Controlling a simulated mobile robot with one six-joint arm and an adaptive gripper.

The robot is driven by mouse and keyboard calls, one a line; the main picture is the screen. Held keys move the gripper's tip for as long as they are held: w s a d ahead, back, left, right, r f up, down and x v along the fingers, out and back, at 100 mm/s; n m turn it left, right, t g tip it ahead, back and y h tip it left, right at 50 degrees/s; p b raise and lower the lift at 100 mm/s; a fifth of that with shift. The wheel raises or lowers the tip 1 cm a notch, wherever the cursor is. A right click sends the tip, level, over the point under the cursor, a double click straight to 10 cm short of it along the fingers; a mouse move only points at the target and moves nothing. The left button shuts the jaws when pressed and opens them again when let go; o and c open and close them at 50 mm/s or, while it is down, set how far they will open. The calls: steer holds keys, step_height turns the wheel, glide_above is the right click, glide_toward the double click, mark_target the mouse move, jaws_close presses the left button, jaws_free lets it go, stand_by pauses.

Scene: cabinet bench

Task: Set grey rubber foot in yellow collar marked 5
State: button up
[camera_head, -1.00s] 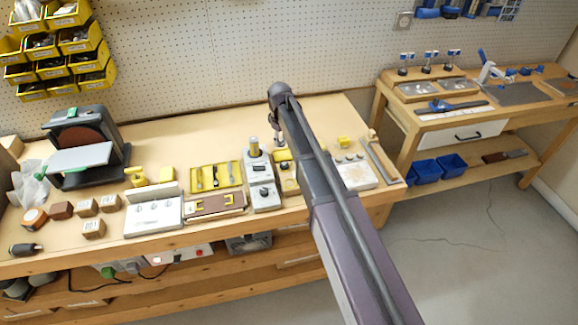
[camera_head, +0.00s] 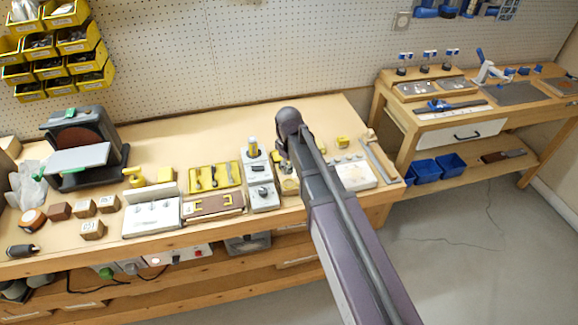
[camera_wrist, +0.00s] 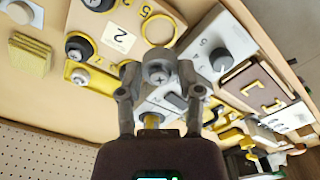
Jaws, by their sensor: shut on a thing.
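My gripper (camera_wrist: 157,80) is shut on a grey rubber foot (camera_wrist: 158,69), a round piece with a cross-head screw in its face. The yellow collar marked 5 (camera_wrist: 158,29) is a thin ring near the top of the wrist view. It looks empty, and the held foot is apart from it, lower in the picture. The label 5 (camera_wrist: 146,11) is on its left side. In the head view my arm hides the gripper, the held foot and most of the collar area.
Dark and grey feet (camera_wrist: 79,47) sit in yellow holders left of the collar, near a card marked 2 (camera_wrist: 120,38). A grey device with a knob (camera_wrist: 222,58) is on the right. A white device with a yellow post (camera_head: 252,148) stands close to my arm.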

mark_target(289, 184)
steer(key=shift+f, duration=0.1)
stand_by(0.3)
steer(key=shift+f+b, duration=2.7)
steer(key=shift+b, duration=0.05)
steer(key=shift+f+b, duration=0.45)
steer(key=shift+b, duration=0.05)
steer(key=o, duration=1)
steer(key=shift+o, duration=0.9)
steer(key=shift+r, duration=0.25)
